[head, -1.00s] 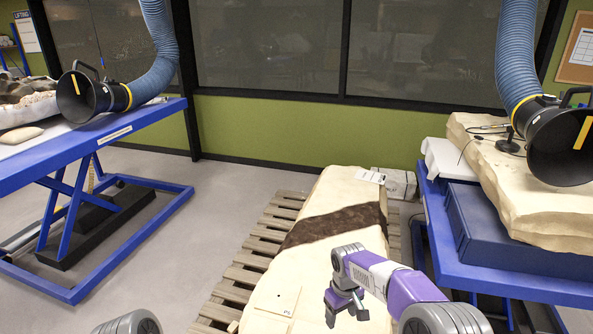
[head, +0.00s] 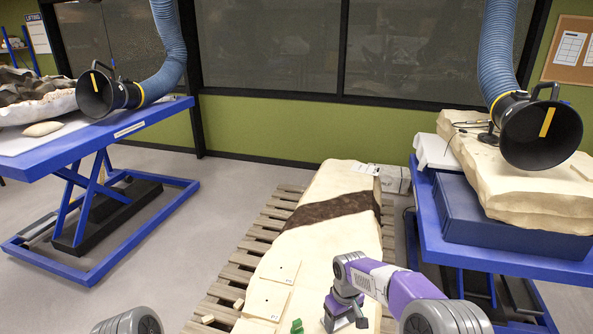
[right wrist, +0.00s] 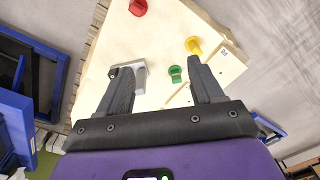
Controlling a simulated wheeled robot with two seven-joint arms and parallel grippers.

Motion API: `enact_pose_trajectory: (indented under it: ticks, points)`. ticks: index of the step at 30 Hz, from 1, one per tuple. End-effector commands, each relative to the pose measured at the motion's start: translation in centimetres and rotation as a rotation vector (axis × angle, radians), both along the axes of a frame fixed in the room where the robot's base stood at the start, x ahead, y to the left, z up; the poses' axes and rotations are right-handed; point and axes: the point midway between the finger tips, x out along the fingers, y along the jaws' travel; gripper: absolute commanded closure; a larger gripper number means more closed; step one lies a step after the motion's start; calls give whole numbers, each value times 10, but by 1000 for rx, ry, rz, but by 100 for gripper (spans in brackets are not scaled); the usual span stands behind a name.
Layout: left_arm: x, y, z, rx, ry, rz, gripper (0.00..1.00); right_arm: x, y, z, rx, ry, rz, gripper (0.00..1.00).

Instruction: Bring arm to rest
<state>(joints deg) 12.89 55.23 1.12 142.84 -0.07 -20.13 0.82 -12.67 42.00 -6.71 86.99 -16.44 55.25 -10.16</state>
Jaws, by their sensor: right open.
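My right gripper (head: 345,318) is over the near right part of a long cream block (head: 335,252) with a dark brown band. In the right wrist view, its two dark fingers (right wrist: 160,68) are spread apart and hold nothing. A pale grey piece (right wrist: 140,77) shows beside the left finger, partly hidden by it. A green piece (right wrist: 176,73) lies near the right finger and also shows at the bottom of the head view (head: 297,326). A rounded grey part of my left arm shows at the bottom left; the left gripper is out of view.
The block lies on a wooden pallet (head: 240,262). Red (right wrist: 138,7) and yellow (right wrist: 193,45) pieces sit on the pale surface beyond the fingers. Blue lift tables stand at left (head: 60,155) and right (head: 520,262), each under a black extraction hood (head: 540,135).

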Motion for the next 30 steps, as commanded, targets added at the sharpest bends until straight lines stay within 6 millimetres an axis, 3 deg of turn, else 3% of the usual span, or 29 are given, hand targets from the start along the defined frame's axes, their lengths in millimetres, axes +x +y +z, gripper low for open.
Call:
enact_pose_trajectory:
  ticks: [1,8,11,14,18,21,24,30]
  points:
    - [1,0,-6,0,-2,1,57,-5,0,-21,16,7,-13,34]
    - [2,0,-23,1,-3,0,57,-33,6,-98,100,29,-89,34]
    - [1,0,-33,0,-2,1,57,-56,9,-141,147,43,-147,34]
    - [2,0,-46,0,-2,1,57,-89,13,-192,203,63,-232,34]
    - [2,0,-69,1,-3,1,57,-153,19,-260,280,88,-406,34]
    - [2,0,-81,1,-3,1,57,-195,22,-289,312,96,-524,34]
    - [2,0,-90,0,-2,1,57,-226,23,-304,326,99,-616,34]
    - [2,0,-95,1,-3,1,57,-253,23,-311,334,95,-702,34]
